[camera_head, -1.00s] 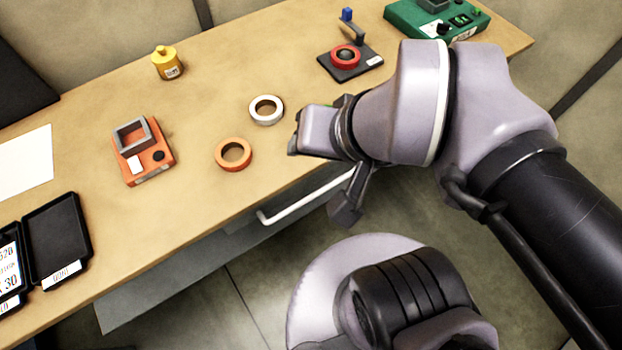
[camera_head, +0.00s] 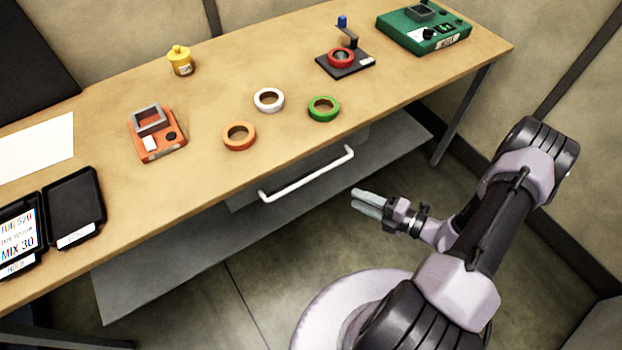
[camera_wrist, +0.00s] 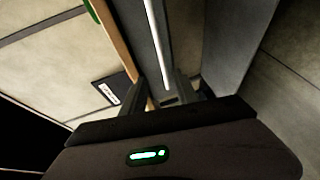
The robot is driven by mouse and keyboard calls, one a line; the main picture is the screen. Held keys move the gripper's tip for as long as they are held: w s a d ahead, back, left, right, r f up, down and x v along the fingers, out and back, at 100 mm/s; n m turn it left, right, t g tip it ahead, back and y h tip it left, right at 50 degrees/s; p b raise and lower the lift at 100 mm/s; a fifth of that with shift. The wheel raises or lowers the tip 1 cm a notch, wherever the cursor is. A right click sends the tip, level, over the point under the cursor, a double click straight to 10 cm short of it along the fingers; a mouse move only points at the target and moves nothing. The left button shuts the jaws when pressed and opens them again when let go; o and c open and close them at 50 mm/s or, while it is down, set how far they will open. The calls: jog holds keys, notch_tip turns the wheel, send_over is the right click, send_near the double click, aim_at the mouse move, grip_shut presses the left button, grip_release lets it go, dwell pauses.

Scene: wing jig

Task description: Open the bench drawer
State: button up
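The bench drawer sits under the wooden tabletop, and its long white bar handle (camera_head: 308,175) faces me. The drawer looks shut, though its front is mostly hidden under the table edge. In the wrist view the handle (camera_wrist: 158,45) runs upward in the picture, ahead of my gripper and roughly in line with the space between the fingers. My gripper (camera_head: 364,203) is below and to the right of the handle's right end, apart from it. In the wrist view my gripper (camera_wrist: 168,92) shows two dark fingers spread apart with nothing held between them.
The bench top (camera_head: 210,110) carries an orange tape roll (camera_head: 239,136), a white roll (camera_head: 269,100), a green roll (camera_head: 323,108) and an orange device (camera_head: 157,135). A grey lower shelf (camera_head: 150,280) lies beneath. A bench leg (camera_head: 460,115) stands at right. Floor before the handle is free.

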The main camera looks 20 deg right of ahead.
aim_at(310, 177)
jog(key=b+x, duration=0.4)
jog(key=x, duration=1.3)
jog(key=shift+w+a+f+b, duration=0.15)
jog(key=shift+w+f+b, duration=0.05)
jog(key=shift+b, duration=0.1)
grip_shut()
dwell(0.4)
